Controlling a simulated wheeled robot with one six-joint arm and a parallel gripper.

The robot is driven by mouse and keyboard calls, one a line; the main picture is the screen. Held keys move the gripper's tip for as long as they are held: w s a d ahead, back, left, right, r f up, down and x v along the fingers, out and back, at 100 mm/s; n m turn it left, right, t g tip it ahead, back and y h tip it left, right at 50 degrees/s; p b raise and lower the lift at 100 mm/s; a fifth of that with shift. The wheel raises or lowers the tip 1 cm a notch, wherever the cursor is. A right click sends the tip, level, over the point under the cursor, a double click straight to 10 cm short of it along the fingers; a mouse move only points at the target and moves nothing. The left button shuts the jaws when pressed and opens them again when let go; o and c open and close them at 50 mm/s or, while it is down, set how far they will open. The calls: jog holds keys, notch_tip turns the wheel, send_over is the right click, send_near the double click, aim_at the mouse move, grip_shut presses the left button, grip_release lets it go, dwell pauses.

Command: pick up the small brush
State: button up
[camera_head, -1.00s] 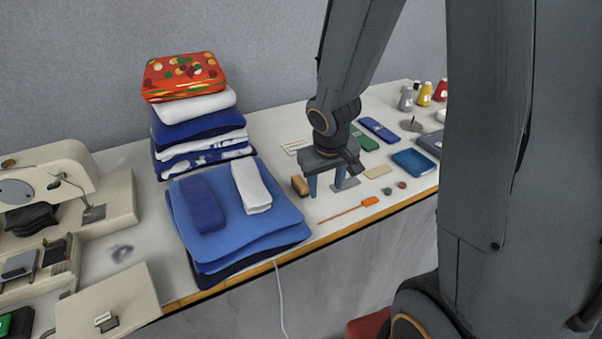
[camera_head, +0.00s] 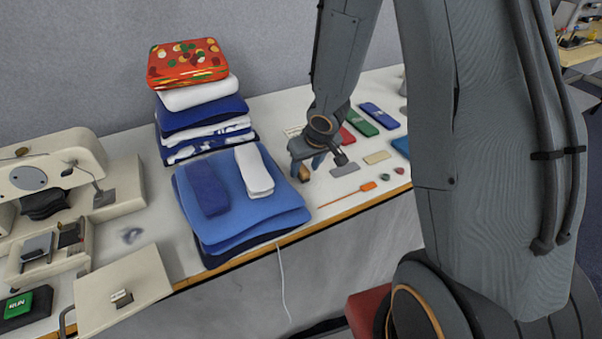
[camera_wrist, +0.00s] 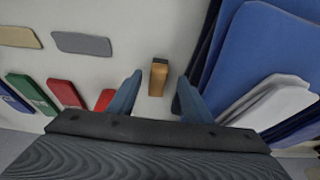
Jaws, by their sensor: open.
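The small brush (camera_head: 304,173) looks like a tan wooden block with a dark end, lying on the white table just right of the blue cloth stack. In the wrist view the brush (camera_wrist: 158,77) lies ahead between the two blue fingers, with clear gaps on both sides. My gripper (camera_head: 307,164) is open and empty, pointing down above the brush. In the wrist view my gripper (camera_wrist: 158,95) has its fingers spread wide. The right finger comes near the dark edge of the cloth stack. How high the fingertips are above the table is unclear.
A folded blue cloth stack (camera_head: 240,215) stands close left of the brush. A grey plate (camera_head: 344,168), a tan plate (camera_head: 377,157) and a thin orange-ended tool (camera_head: 367,187) lie to the right. A sewing machine (camera_head: 60,170) is far left. The table's front edge is nearby.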

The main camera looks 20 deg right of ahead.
aim_at(304, 170)
jog(key=b+x, duration=0.1)
jog(key=x, duration=0.2)
jog(key=shift+w, duration=0.15)
jog(key=c, duration=1.1)
jog(key=shift+d+r, duration=0.1)
jog(key=shift+c, duration=0.2)
jog(key=shift+d+r+p, duration=0.15)
jog(key=shift+r+p, duration=0.15)
jog(key=r+p, duration=0.4)
jog(key=d+r+p, duration=0.1)
jog(key=r+p, duration=0.1)
jog(key=p, duration=0.1)
jog(key=shift+r, duration=0.3)
jog(key=w+d+p, duration=0.2)
jog(key=d, duration=0.7)
jog(key=w+d+p, duration=0.1)
jog(key=d+p, duration=0.2)
jog(key=d, duration=0.6)
jog(key=shift+w+d+f, duration=0.15)
jog(key=shift+w+f, duration=0.05)
jog(key=shift+w, duration=0.2)
